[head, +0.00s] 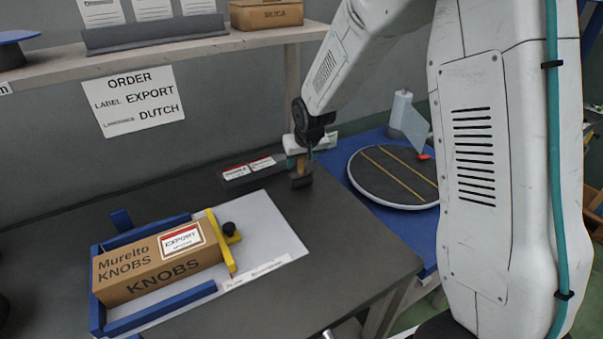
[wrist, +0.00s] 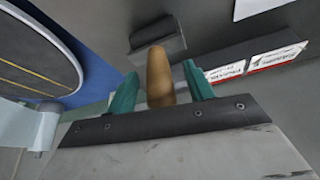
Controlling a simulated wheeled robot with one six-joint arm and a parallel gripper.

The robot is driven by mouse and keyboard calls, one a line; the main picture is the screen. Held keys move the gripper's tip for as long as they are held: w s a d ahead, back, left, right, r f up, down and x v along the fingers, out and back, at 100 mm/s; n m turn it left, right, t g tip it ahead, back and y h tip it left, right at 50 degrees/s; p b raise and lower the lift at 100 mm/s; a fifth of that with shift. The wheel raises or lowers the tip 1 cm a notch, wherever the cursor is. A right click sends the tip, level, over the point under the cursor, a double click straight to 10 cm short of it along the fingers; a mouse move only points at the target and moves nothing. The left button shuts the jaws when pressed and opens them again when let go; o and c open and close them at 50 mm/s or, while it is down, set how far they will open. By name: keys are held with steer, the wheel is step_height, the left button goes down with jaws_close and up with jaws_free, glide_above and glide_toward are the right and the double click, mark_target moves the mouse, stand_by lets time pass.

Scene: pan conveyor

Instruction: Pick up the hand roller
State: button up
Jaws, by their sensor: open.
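The hand roller has a tan wooden handle and a dark roller head. In the head view the hand roller (head: 301,181) is on the dark table near its back right edge, partly hidden by my gripper (head: 304,158). In the wrist view the handle of the hand roller (wrist: 158,78) stands between the two green fingers of my gripper (wrist: 160,88), pointing toward the camera. The dark roller head lies beyond it. My gripper is open, with a gap between the handle and each finger.
A dark label holder (head: 249,170) with red-and-white labels lies close left of the roller. A Murelto Knobs box (head: 150,267) sits in a blue jig (head: 97,310) with a yellow clamp (head: 221,245). A round striped turntable (head: 390,195) stands at right.

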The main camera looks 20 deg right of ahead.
steer(key=c, duration=1.1)
steer(key=shift+r, duration=0.15)
